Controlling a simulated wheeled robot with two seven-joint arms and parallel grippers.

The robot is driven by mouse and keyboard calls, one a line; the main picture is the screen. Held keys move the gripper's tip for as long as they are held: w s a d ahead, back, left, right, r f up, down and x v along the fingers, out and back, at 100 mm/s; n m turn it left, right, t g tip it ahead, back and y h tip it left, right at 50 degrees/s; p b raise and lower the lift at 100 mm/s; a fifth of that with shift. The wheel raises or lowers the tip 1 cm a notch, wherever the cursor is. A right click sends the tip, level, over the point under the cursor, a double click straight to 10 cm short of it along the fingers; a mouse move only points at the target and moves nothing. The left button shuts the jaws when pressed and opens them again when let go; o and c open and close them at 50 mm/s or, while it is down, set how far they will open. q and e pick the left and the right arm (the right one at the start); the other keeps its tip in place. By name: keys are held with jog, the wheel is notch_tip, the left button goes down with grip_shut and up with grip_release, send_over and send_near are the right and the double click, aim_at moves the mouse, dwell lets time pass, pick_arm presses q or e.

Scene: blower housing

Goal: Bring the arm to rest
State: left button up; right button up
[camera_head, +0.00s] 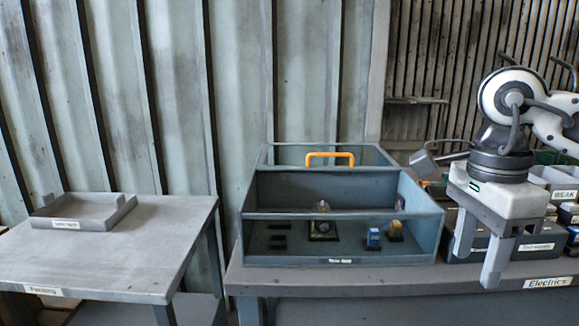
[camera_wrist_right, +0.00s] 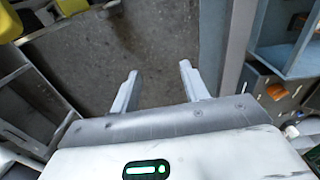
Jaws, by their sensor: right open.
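My right gripper (camera_head: 478,262) hangs with its fingers pointing down at the right of the head view, in front of the Electrics bench. Its fingers are apart and nothing shows between them. In the right wrist view the two fingers (camera_wrist_right: 158,88) are spread over bare grey floor. My left gripper is in neither view.
A grey-blue tote (camera_head: 340,262) with an orange handle (camera_head: 330,155) stands on the Electrics bench (camera_head: 400,284), with small parts inside. Several labelled bins (camera_head: 560,178) crowd the right. The Packing table (camera_head: 110,255) at left holds a shallow tray (camera_head: 85,222); its front is clear.

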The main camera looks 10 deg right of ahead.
jog(key=s+a+f+g+y, duration=0.25)
jog(key=a+y, duration=0.25)
jog(key=a, duration=0.6)
jog(key=s+a+f+g+y, duration=0.2)
jog(key=a+f+g+y, duration=0.15)
jog(key=a, duration=0.65)
jog(key=a+r+m+t+y, duration=0.3)
jog(key=a+r+m+y, duration=0.2)
jog(key=a+m+y, duration=0.55)
jog(key=w+d+f+m+t+h, duration=0.35)
jog(key=d+f+m+t, duration=0.2)
jog(key=m+t, duration=0.7)
jog(key=w+d+f+m+t+h, duration=0.4)
jog(key=f+m+t, duration=0.35)
jog(key=m, duration=0.95)
jog(key=s+d+f+m+g+h, duration=0.2)
jog(key=s+d+f+m, duration=0.1)
jog(key=f, duration=0.4)
jog(key=s+d+f+m+g+h, duration=0.2)
jog(key=s+f+m+h, duration=0.1)
jog(key=f, duration=0.3)
jog(key=s+d+f+m+g+h, duration=0.2)
jog(key=s+d+f+m+h, duration=0.1)
jog(key=f, duration=0.4)
jog(key=shift+s+d+f+m, duration=0.35)
jog(key=shift+s+m, duration=0.35)
jog(key=shift+m, duration=0.4)
